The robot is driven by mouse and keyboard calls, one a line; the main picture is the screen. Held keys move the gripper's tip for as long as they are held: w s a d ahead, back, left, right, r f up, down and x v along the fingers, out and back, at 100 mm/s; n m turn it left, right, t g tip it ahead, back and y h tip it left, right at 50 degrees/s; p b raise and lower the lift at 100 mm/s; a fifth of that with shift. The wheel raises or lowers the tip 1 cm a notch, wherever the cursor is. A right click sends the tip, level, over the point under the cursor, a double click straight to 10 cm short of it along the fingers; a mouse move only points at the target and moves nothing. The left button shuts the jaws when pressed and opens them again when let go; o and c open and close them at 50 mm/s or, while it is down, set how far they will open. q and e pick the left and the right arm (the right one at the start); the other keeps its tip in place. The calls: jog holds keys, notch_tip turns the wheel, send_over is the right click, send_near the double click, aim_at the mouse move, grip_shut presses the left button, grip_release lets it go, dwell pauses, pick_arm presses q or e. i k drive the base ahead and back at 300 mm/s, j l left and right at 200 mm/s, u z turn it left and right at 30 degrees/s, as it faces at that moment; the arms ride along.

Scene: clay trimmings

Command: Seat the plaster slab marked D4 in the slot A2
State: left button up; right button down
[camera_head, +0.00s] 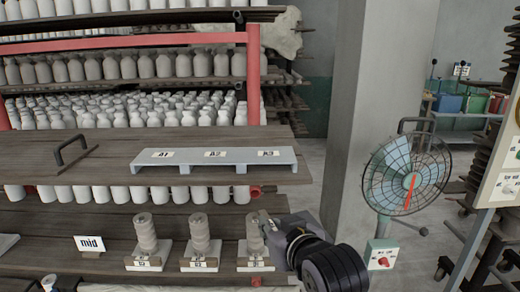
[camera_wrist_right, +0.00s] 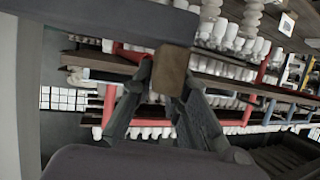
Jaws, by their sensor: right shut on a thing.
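My right gripper (camera_head: 266,222) reaches in from the lower right beside the rightmost of three plaster slabs with ringed stacks. In the right wrist view its fingers (camera_wrist_right: 168,85) are closed on a brown block-like piece (camera_wrist_right: 172,68); I cannot tell whether it belongs to that stack. The slot A2 (camera_head: 215,154) is the middle label on a grey rack (camera_head: 190,162) on the shelf above. My left gripper is not in view.
The rack also carries A1 (camera_head: 162,155) and A3 (camera_head: 268,153). A black handle (camera_head: 72,150) stands left of it. White bottles fill the shelves behind. A fan (camera_head: 405,172) and a pillar (camera_head: 375,100) stand to the right.

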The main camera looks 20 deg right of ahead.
aim_at(186, 158)
jog(key=i+j+z, duration=0.25)
jog(key=j, duration=0.35)
jog(key=j+z, duration=0.25)
jog(key=j, duration=0.35)
jog(key=i+j+z, duration=0.25)
jog(key=j, duration=1)
